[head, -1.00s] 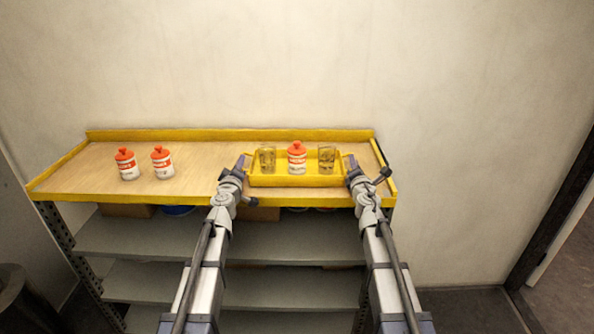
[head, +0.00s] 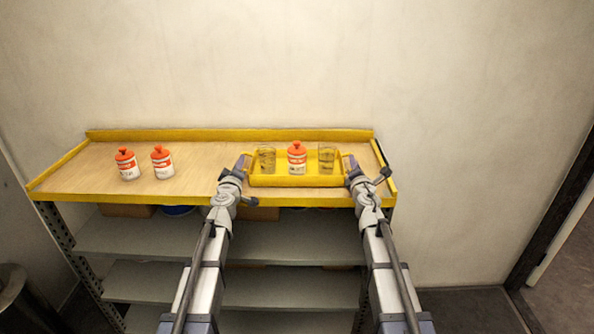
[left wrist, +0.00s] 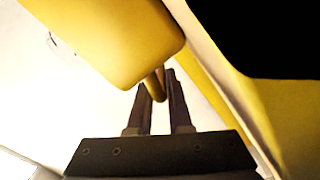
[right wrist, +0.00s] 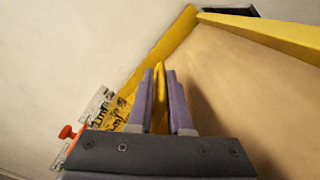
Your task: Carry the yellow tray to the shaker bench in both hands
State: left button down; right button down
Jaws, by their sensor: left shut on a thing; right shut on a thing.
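The yellow tray (head: 297,181) is at the right end of the wooden shelf top with a yellow rim. It carries a glass (head: 267,159) at its left, a white and orange bottle (head: 297,158) in the middle and another glass (head: 327,159) at its right. My left gripper (head: 241,164) is shut on the tray's left handle, which shows between the fingers in the left wrist view (left wrist: 158,84). My right gripper (head: 352,164) is shut on the right handle, seen in the right wrist view (right wrist: 160,90). I cannot tell whether the tray touches the shelf top.
The shelf top (head: 195,184) has a raised yellow rim along its edges. Two white and orange bottles (head: 128,165) (head: 162,163) stand at its left. Grey shelves (head: 150,236) lie below. A wall is behind, and a dark door frame (head: 552,220) is at the right.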

pick_arm(q)
jog(key=shift+a+r, duration=0.1)
jog(key=shift+a, duration=0.05)
pick_arm(e)
jog(key=shift+d+r, duration=0.1)
jog(key=shift+d, duration=0.05)
